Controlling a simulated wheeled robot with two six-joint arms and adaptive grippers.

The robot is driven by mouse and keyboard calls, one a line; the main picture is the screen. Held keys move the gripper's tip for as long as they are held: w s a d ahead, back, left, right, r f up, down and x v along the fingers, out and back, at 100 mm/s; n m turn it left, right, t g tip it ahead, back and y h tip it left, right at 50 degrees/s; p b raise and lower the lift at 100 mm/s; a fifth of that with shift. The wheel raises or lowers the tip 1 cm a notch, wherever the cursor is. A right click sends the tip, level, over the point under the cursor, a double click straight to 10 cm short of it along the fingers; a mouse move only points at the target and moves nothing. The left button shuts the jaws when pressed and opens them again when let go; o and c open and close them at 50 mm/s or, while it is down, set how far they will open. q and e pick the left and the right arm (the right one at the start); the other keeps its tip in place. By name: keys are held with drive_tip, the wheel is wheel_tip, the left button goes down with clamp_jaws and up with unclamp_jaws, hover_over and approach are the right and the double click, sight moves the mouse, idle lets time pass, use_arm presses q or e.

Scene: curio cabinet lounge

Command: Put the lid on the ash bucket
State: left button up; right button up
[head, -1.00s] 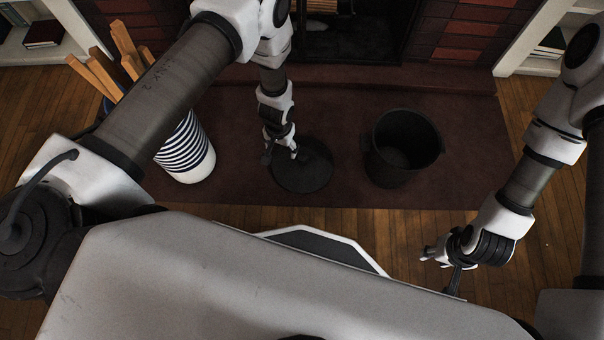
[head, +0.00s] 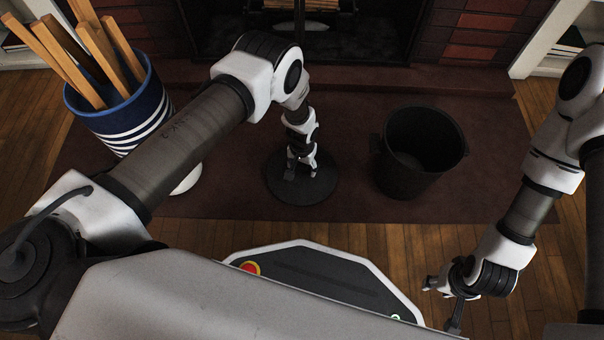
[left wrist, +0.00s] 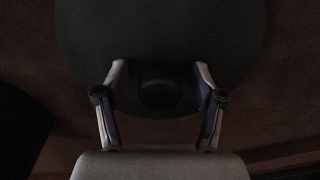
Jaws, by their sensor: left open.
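The round dark lid (head: 290,190) lies flat on the dark red hearth mat. It also fills the upper part of the left wrist view (left wrist: 220,30), with its round knob (left wrist: 160,92) between the fingers. My left gripper (head: 300,172) points down over the lid, and its fingers (left wrist: 160,95) are open on either side of the knob, with gaps visible. The black ash bucket (head: 428,185) stands upright to the right of the lid, its mouth open and its inside dark. My right gripper (head: 440,300) hangs empty over the wood floor at the right; its finger opening is unclear.
A blue and white striped bin (head: 120,125) with several wooden sticks (head: 75,60) stands at the left, partly behind my left arm. The fireplace (head: 310,35) is at the back. The dark red mat (head: 352,120) is clear between lid and bucket.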

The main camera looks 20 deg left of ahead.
use_arm(q)
drive_tip(key=shift+r, duration=0.1)
clamp_jaws()
wheel_tip(320, 180, up, 10)
drive_tip(key=p, duration=0.6)
